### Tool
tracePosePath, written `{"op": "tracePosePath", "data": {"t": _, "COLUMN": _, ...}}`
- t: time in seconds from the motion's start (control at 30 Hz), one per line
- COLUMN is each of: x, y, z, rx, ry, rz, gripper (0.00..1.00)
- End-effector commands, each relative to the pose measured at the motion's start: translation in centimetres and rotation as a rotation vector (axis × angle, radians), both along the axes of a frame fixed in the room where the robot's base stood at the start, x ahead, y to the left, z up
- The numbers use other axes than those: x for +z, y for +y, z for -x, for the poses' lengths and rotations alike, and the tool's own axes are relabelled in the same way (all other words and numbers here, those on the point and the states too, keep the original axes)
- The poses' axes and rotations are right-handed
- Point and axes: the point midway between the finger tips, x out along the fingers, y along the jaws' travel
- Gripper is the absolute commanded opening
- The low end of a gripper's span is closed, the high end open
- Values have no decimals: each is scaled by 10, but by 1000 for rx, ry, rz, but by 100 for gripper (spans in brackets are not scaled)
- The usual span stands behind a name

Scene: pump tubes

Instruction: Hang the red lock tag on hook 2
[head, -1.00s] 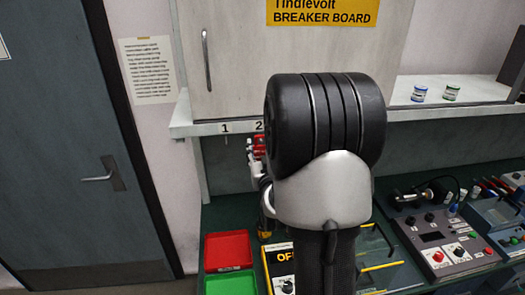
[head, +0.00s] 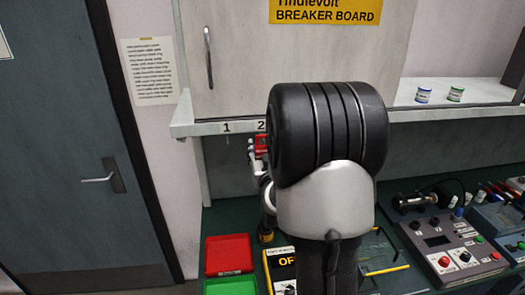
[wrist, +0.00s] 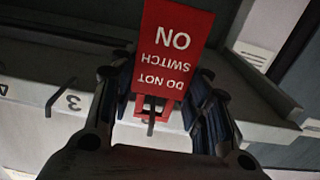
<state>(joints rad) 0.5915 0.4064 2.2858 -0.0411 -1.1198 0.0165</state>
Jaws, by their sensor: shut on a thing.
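The red lock tag (wrist: 172,50) is held between the fingers of my gripper (wrist: 165,105) in the wrist view. Its white text, "DO NOT SWITCH ON", appears upside down. A dark hook (wrist: 151,118) shows at the tag's slotted end, between my fingers. I cannot tell whether it passes through the slot. In the head view the red tag (head: 261,144) is small, just below the "2" label (head: 261,125) on the shelf edge, partly hidden by my arm. My gripper (head: 255,150) is there beside it.
The pale shelf edge (head: 205,129) carries the numbered labels. Another hook (wrist: 58,96) hangs by label "3" (wrist: 73,102). Red (head: 228,254) and green (head: 231,286) trays lie on the bench below. A control box (head: 455,250) stands at right.

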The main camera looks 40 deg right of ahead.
Motion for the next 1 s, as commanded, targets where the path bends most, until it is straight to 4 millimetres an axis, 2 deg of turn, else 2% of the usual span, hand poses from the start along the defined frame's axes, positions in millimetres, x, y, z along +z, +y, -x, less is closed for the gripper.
{"op": "tracePosePath", "data": {"t": 0.37, "x": 0, "y": 0, "z": 0, "rx": 0, "ry": -1, "rz": 1, "gripper": 20}}
{"op": "tracePosePath", "data": {"t": 0.4, "x": 0, "y": 0, "z": 0, "rx": 0, "ry": -1, "rz": 1, "gripper": 46}}
{"op": "tracePosePath", "data": {"t": 0.7, "x": 0, "y": 0, "z": 0, "rx": 0, "ry": -1, "rz": 1, "gripper": 66}}
{"op": "tracePosePath", "data": {"t": 1.0, "x": 0, "y": 0, "z": 0, "rx": 0, "ry": 0, "rz": 0, "gripper": 67}}
